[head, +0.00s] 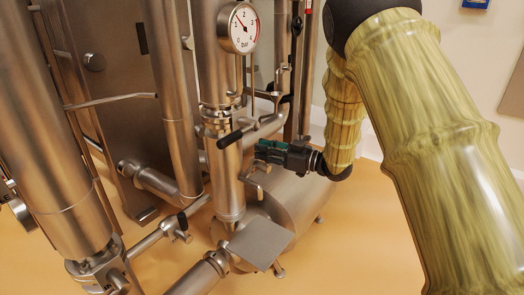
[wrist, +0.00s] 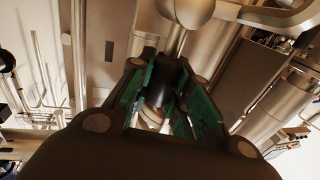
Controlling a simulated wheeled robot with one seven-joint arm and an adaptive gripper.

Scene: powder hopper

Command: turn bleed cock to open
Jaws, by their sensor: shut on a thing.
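My gripper (head: 268,152) reaches in from the right in the head view, beside the upright steel pipe. In the wrist view its green-padded fingers (wrist: 168,100) stand on either side of a black handle (wrist: 167,76) and are shut on it. The handle sits on a bright metal stem that leads up to a round metal knob (wrist: 189,8). This looks like the bleed cock's handle, but the fingers hide its body in the head view. I cannot tell its exact turn angle.
A dial gauge (head: 243,28) sits on the upright pipe above my gripper. A black-gripped lever (head: 231,138) juts out just left of the fingers. Another black-handled valve (head: 183,222) is lower left. A steel tank (head: 300,203) lies below; bare orange floor is at the right.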

